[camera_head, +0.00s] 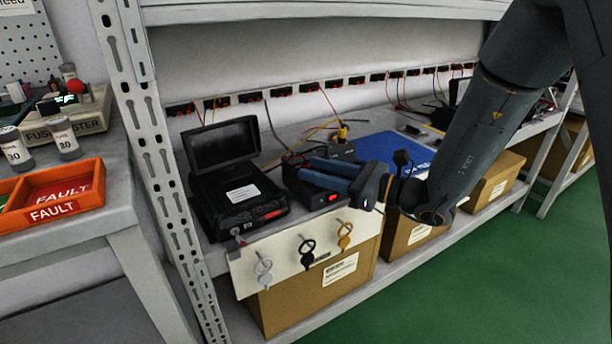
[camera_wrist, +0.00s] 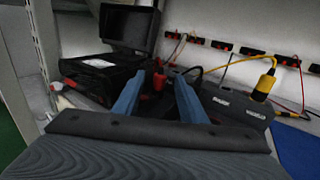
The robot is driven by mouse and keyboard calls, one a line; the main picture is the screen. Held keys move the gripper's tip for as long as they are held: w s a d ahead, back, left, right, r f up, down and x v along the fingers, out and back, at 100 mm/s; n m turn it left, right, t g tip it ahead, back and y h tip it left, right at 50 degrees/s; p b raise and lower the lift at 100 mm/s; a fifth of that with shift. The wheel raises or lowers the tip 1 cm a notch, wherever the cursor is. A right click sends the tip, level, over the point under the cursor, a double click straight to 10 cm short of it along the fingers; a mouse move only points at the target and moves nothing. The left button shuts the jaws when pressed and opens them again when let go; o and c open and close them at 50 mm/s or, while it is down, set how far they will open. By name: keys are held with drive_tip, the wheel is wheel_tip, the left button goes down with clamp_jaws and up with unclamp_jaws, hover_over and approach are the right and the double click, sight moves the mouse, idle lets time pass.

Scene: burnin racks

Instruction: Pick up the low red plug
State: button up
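A red plug (camera_wrist: 158,82) stands low behind a black case in the wrist view, seen between the two blue fingers of my gripper (camera_wrist: 160,92). The fingers are apart, with a clear gap on both sides of the plug; I cannot tell how far ahead of them it lies. In the head view my gripper (camera_head: 308,168) reaches left over a black unit with a lit red switch (camera_head: 332,198). The red plug cannot be made out there and is probably hidden by the gripper.
An open black case (camera_head: 240,195) stands left of my gripper. A yellow plug (camera_head: 342,131) sits in a dark box behind it. Keys hang on a pale panel (camera_head: 290,262) at the shelf front. A blue mat (camera_head: 395,150) lies right. A rack upright (camera_head: 150,130) stands left.

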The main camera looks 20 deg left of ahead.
drive_tip(key=shift+a, duration=0.2)
clamp_jaws()
wheel_tip(320, 180, up, 10)
drive_tip(key=p, duration=0.2)
idle(0.4)
